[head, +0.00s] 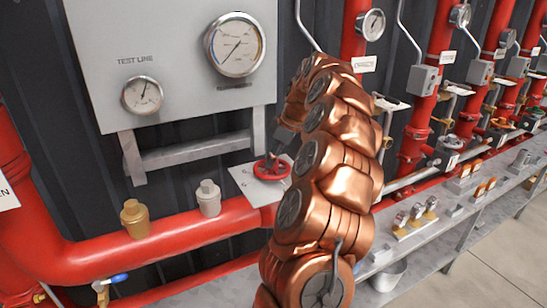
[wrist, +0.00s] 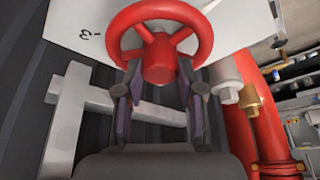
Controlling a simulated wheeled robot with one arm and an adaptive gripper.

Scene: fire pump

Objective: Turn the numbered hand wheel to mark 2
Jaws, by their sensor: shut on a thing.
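The red spoked hand wheel (head: 272,168) sits in front of a pale plate (head: 246,182) above the red pipe. My gripper (head: 279,150) reaches it from above and behind in the head view. In the wrist view the hand wheel (wrist: 158,60) fills the top middle, and my gripper's two fingers (wrist: 160,84) are on either side of its hub, closed on it. A dark mark like a 3 (wrist: 84,34) shows on the plate, left of the wheel. Other marks and any pointer are hidden or too small to read.
A grey gauge panel (head: 170,45) with two round gauges stands above the wheel. A brass fitting (head: 135,218) and a pale fitting (head: 208,198) rise from the red pipe (head: 165,240) to the left. A grey shelf (head: 455,208) with small parts runs right.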

